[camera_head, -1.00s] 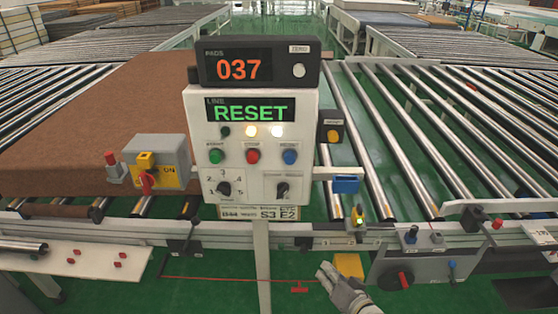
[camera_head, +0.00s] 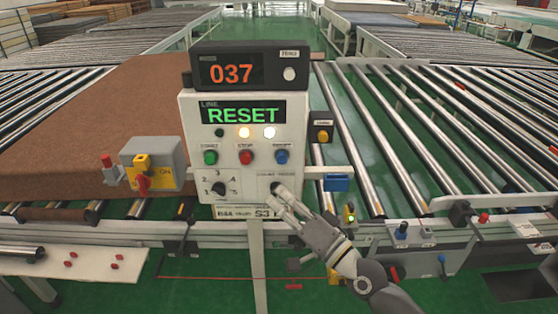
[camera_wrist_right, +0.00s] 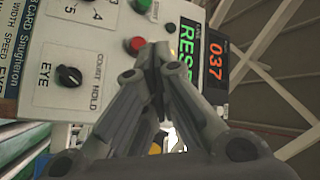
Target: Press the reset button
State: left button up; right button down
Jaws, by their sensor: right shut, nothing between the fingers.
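The control box (camera_head: 250,176) stands on a white post and has a screen (camera_head: 243,115) reading RESET in green. Below the screen are a green button (camera_head: 210,157), a red button (camera_head: 246,157) and a blue button (camera_head: 281,157); the blue one's small label is hard to read. My right gripper (camera_head: 279,198) is shut and empty, over the box's lower right part, below the blue button. In the right wrist view, its fingertips (camera_wrist_right: 152,52) are near the red button (camera_wrist_right: 137,45), and the blue button is not visible, probably behind the fingers. My left gripper is not in view.
A counter (camera_head: 250,68) reading 037 sits on top of the box. A yellow-fronted switch (camera_head: 155,167) is at the left and a blue block (camera_head: 337,183) at the right. A brown mattress (camera_head: 80,130) lies on the left rollers. The right rollers (camera_head: 430,130) are bare.

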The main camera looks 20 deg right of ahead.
aim_at(282, 158)
jog(key=w+d+b, duration=0.2)
jog(key=w+b, duration=0.2)
jog(key=w, duration=0.4)
jog(key=shift+w+d, duration=0.25)
jog(key=shift+w+f, duration=0.1)
jog(key=shift+w, duration=0.05)
dwell(1.5)
jog(key=shift+w+d+b, duration=0.15)
jog(key=shift+w+b, duration=0.15)
jog(key=shift+b, duration=0.05)
jog(key=shift+w+d+b, duration=0.25)
jog(key=shift+w+b, duration=0.45)
jog(key=shift+w, duration=0.05)
dwell(0.9)
jog(key=shift+s, duration=0.1)
jog(key=shift+s+a+p, duration=0.2)
jog(key=shift+s+p, duration=0.25)
jog(key=shift+s, duration=0.1)
jog(key=shift+s+a+p, duration=0.15)
jog(key=shift+s+p, duration=0.25)
jog(key=shift+s, duration=0.15)
